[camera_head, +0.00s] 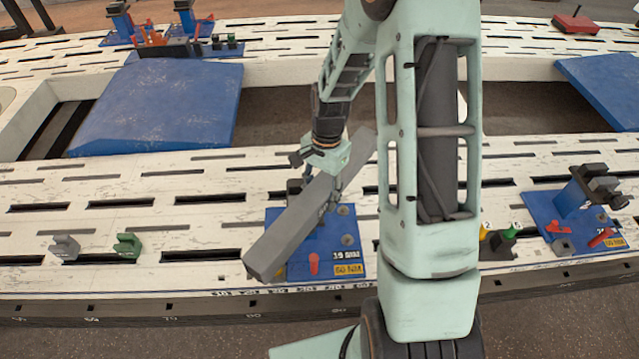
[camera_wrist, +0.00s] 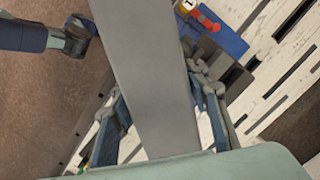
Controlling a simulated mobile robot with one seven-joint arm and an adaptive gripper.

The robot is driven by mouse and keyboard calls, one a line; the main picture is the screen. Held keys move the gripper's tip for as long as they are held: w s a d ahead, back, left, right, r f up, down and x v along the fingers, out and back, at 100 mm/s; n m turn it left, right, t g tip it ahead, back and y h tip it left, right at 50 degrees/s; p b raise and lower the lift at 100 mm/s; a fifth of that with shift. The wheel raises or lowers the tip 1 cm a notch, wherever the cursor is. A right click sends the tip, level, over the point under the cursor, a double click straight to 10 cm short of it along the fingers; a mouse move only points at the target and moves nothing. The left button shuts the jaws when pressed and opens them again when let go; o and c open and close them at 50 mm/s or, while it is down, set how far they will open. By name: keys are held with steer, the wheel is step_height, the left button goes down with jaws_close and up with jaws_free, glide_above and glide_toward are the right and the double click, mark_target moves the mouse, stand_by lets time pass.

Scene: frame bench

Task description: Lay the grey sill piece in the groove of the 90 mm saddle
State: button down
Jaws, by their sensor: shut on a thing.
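The grey sill piece (camera_head: 295,232) is a long, straight bar. It slants from lower left to upper right above a blue plate (camera_head: 353,240) on the white slotted bench. My gripper (camera_head: 334,192) is shut on the bar near its middle. In the wrist view the bar (camera_wrist: 150,75) runs between the fingers (camera_wrist: 163,105). The plate carries a red peg (camera_head: 314,263), grey round parts and a yellow label, which is too small to read surely. A dark block (camera_head: 294,186) shows behind the bar. The bar hides much of the plate, and I cannot see a groove.
A second blue plate (camera_head: 545,209) with a grey-headed post (camera_head: 590,187) and red parts stands at right. A grey clip (camera_head: 64,246) and a green clip (camera_head: 128,246) stand at left. Large blue panels (camera_head: 160,105) lie behind. My arm hides the bench right of centre.

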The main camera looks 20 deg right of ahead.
mark_target(318, 196)
steer(key=n+p, duration=0.1)
steer(key=n, duration=0.1)
steer(key=s+r+n+p, duration=0.1)
steer(key=n+p, duration=0.1)
steer(key=s+n+p, duration=0.1)
steer(key=n, duration=0.1)
steer(key=shift+a+r+n+g+h+p, duration=0.3)
steer(key=shift+a+n+p, duration=0.05)
steer(key=shift+n+p, duration=0.05)
steer(key=n+p, duration=0.1)
steer(key=s+n, duration=0.1)
steer(key=n, duration=0.1)
steer(key=shift+a+p, duration=0.15)
steer(key=shift+p, duration=0.2)
steer(key=shift+a, duration=0.1)
steer(key=shift+a+f, duration=0.1)
